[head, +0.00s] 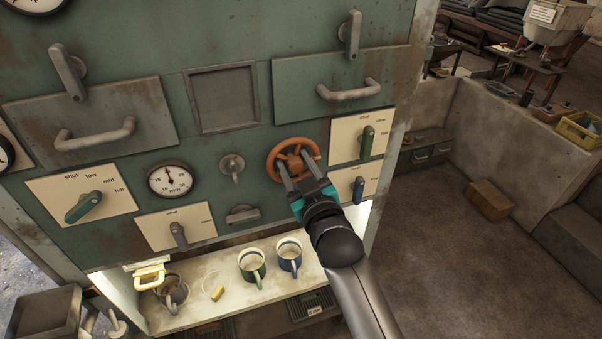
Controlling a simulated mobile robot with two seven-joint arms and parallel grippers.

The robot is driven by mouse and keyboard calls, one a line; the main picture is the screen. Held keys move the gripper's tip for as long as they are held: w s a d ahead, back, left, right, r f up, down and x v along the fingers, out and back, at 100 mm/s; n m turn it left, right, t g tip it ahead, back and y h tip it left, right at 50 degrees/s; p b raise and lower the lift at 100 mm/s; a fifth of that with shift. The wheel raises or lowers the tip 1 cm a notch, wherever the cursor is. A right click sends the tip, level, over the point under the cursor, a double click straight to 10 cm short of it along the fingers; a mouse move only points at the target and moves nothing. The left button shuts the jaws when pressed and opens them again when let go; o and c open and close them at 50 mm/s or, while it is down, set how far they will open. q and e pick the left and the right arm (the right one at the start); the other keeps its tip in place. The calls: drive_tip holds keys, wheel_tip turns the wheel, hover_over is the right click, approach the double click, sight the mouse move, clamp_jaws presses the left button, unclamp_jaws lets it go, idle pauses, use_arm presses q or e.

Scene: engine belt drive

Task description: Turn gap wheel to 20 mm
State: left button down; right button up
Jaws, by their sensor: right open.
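The gap wheel is an orange handwheel (293,142) on the green panel, right of the middle in the head view. My right gripper (296,168) is at the wheel, with its two fingers apart and reaching over the wheel's face. Whether the fingers touch the rim or spokes I cannot tell. Part of the wheel's lower side is hidden by the gripper. A round white dial marked in mm (170,179) is on the panel to the left; its needle is too small to read surely. My left gripper is not in view.
Lever plates flank the wheel, with a green lever (367,141) and a blue lever (358,188) close on its right. A small grey knob (232,166) is to its left. Below, a lit shelf holds a green mug (252,266) and a blue mug (290,256).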

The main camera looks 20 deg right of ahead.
drive_tip(key=s+b, duration=0.1)
drive_tip(key=s, duration=1.4)
drive_tip(key=shift+d, duration=0.25)
drive_tip(key=shift+s+f, duration=0.1)
drive_tip(key=shift+f, duration=0.05)
idle(1.0)
